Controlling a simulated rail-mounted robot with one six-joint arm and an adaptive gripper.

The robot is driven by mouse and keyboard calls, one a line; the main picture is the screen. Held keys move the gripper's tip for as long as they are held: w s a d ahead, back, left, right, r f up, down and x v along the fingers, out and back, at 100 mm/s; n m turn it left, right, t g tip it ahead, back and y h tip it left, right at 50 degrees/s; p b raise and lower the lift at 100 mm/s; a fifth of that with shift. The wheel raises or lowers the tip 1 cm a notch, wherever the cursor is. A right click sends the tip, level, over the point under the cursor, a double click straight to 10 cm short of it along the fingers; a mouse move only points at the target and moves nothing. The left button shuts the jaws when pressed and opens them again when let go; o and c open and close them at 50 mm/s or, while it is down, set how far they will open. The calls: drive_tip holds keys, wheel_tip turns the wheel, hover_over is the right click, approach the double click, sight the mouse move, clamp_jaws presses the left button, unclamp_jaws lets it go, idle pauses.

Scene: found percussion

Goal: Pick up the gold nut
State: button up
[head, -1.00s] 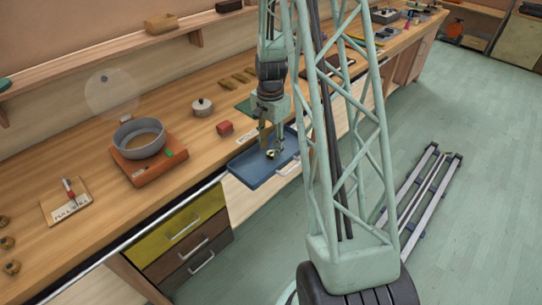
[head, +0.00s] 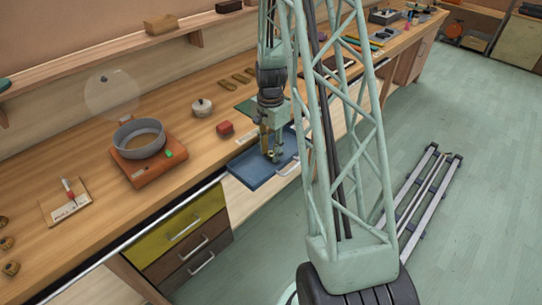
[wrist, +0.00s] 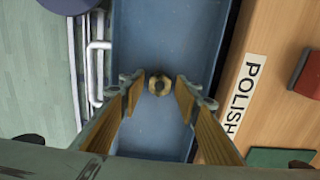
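The gold nut (wrist: 159,83) is a small brass ring with a dark hole, lying in the blue tray (wrist: 150,30). In the wrist view my gripper (wrist: 158,92) is open, with one wood-toned finger on each side of the nut and a gap on both sides. In the head view my gripper (head: 273,153) points down over the tray (head: 251,181), low near its floor. The nut cannot be made out there behind the fingers.
A POLISH label (wrist: 244,95) and a red block (wrist: 308,75) lie on the wooden bench beside the tray. A silver handle (wrist: 96,72) runs along the tray's other side. An orange scale with a grey pan (head: 139,139) stands left on the bench.

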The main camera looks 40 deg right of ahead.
sight(271, 154)
drive_tip(key=c, duration=0.7)
drive_tip(key=shift+r, duration=0.2)
drive_tip(key=shift+r, duration=1.2)
drive_tip(key=shift+s+r, duration=0.1)
drive_tip(key=shift+r, duration=0.35)
drive_tip(key=s+a+r, duration=0.1)
drive_tip(key=s+a, duration=0.7)
drive_tip(key=s, duration=0.5)
drive_tip(key=shift+s+a+r, duration=0.15)
drive_tip(key=shift+s+a, duration=0.05)
drive_tip(key=shift+s, duration=0.05)
